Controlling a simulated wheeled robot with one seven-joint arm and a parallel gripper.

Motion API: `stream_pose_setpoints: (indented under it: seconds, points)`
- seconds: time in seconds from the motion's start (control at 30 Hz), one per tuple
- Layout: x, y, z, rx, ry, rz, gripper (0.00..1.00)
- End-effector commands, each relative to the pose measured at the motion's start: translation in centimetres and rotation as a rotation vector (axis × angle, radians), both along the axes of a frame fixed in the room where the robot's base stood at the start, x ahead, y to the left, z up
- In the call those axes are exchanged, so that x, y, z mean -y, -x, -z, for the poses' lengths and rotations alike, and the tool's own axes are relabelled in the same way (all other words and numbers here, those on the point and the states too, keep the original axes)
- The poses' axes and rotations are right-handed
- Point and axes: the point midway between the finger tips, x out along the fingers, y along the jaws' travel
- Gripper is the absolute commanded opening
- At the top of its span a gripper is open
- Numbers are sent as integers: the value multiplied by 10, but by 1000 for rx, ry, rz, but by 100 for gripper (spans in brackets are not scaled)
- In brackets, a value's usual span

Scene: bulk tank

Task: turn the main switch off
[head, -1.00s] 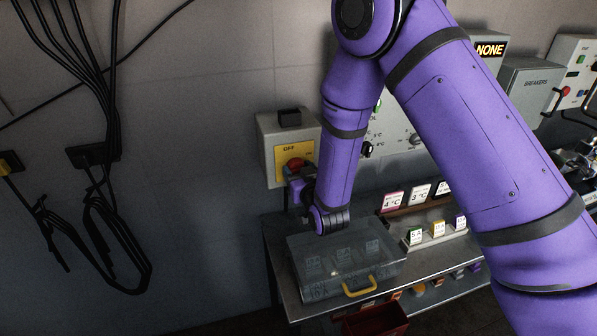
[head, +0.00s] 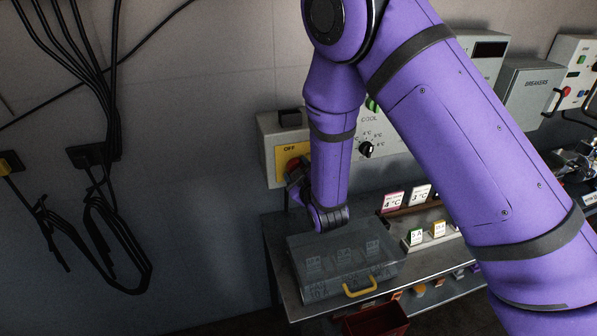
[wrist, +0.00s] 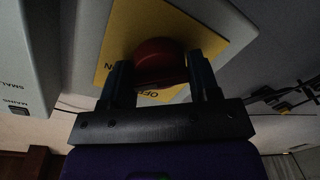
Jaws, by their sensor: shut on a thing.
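The main switch is a red knob (head: 294,163) on a yellow plate (head: 286,151) marked OFF, on a grey wall box (head: 268,160). In the wrist view the red knob (wrist: 160,56) sits between my two dark fingers on the yellow plate (wrist: 183,25). My gripper (wrist: 160,76) is shut on the knob. In the head view my gripper (head: 296,176) reaches it from the lower right. My arm hides the plate's right part, and the knob's pointing direction cannot be made out.
A clear case (head: 330,284) with a yellow handle lies on the metal bench below. Small cards stand on a rack (head: 440,237) to its right. A panel with a dark display (head: 491,49) and a breakers box (head: 532,85) are behind my arm. Cables (head: 108,90) hang at left.

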Motion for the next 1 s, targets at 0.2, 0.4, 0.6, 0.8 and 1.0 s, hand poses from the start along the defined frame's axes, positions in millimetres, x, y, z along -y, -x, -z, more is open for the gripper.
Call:
stream_pose_setpoints:
  seconds: [0.2, 0.4, 0.6, 0.8, 1.0]
  points:
    - [1, 0, -1, 58, 201, 3, 32]
    - [1, 0, -2, 112, 383, 3, 32]
    - [1, -1, -2, 162, 552, 5, 32]
    - [0, -1, -3, 202, 691, 5, 32]
    - [0, -1, -3, 231, 786, 6, 32]
